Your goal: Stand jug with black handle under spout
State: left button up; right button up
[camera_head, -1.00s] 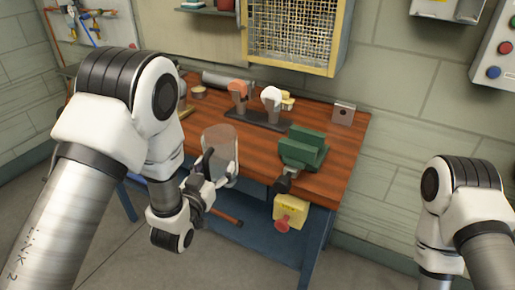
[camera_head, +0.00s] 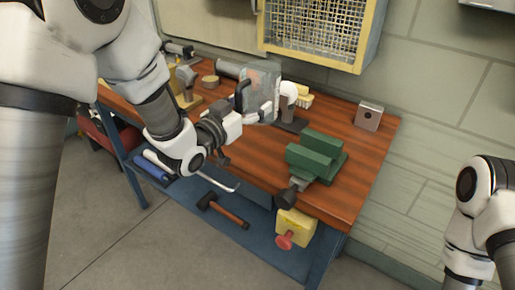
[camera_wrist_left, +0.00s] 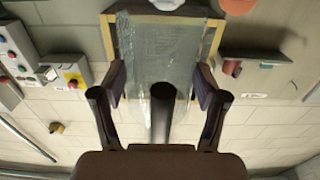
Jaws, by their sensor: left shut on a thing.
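A clear jug (camera_head: 262,104) is in the grasp of my left gripper (camera_head: 250,112), raised above the workbench. In the left wrist view the see-through jug (camera_wrist_left: 180,50) fills the middle, its black handle (camera_wrist_left: 162,112) between the two fingers (camera_wrist_left: 160,88). In the head view the jug stands in front of an orange-topped fixture, which shows only faintly through it. A white-topped fixture (camera_head: 289,90) stands just right of the jug on a dark base (camera_head: 291,125). I cannot tell how far the jug is from either. My right gripper is out of view; only its arm shows.
A green vise (camera_head: 317,155) stands right of the jug on the wooden bench (camera_head: 350,180). A metal block (camera_head: 368,115) is at the back right. A yellow box with a red button (camera_head: 295,226) hangs at the front. A hammer (camera_head: 228,212) lies on the lower shelf.

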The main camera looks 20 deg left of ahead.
pick_arm(q)
jog(key=f, duration=0.9)
jog(key=shift+w+f, duration=0.2)
jog(key=shift+f, duration=0.15)
jog(key=shift+f, duration=0.1)
jog(key=shift+s+f+b, duration=0.1)
jog(key=shift+f+b, duration=0.05)
jog(key=shift+b, duration=0.2)
jog(key=o, duration=1.3)
jog(key=shift+o, duration=0.2)
